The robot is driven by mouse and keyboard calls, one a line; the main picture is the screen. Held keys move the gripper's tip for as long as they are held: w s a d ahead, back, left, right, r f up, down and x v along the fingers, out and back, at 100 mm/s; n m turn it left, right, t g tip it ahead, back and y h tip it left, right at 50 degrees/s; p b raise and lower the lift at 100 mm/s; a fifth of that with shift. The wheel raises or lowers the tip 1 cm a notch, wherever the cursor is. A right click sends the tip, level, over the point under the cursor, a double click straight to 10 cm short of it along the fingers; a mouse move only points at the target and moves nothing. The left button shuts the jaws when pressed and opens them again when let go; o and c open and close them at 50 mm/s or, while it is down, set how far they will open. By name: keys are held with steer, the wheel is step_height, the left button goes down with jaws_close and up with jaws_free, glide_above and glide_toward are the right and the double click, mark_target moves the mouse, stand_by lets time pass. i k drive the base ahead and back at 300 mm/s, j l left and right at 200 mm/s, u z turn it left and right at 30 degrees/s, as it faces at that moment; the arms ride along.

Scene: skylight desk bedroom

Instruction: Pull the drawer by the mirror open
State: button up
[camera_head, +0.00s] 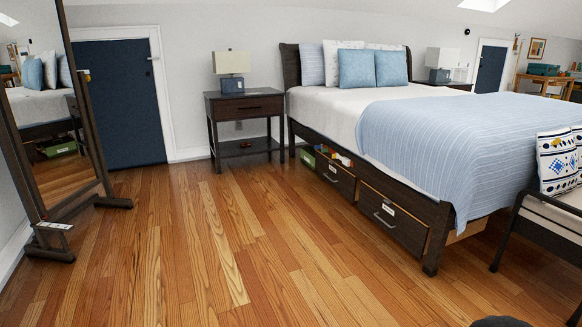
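A tall standing mirror (57,130) in a dark frame leans at the left, reflecting the bed. A dark wooden nightstand (213,135) stands between the blue door and the bed, to the right of the mirror. Its single drawer (248,108) is below the top and looks shut, with a small handle on the front. Under the bed are two more drawers: a far one (335,180) and a near one (392,219), each with a metal handle and a white label. Coloured items show above the far one's front. My gripper is not in view.
The wooden floor (220,240) is clear between the mirror and the bed (440,140). A lamp (232,70) stands on the nightstand. A chair with a patterned pillow (558,162) is at the right. A dark rounded shape at the bottom edge is cut off.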

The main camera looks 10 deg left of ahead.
mark_target(245, 104)
steer(key=i+j+u, duration=0.1)
steer(key=i+u, duration=0.35)
steer(key=i, duration=6)
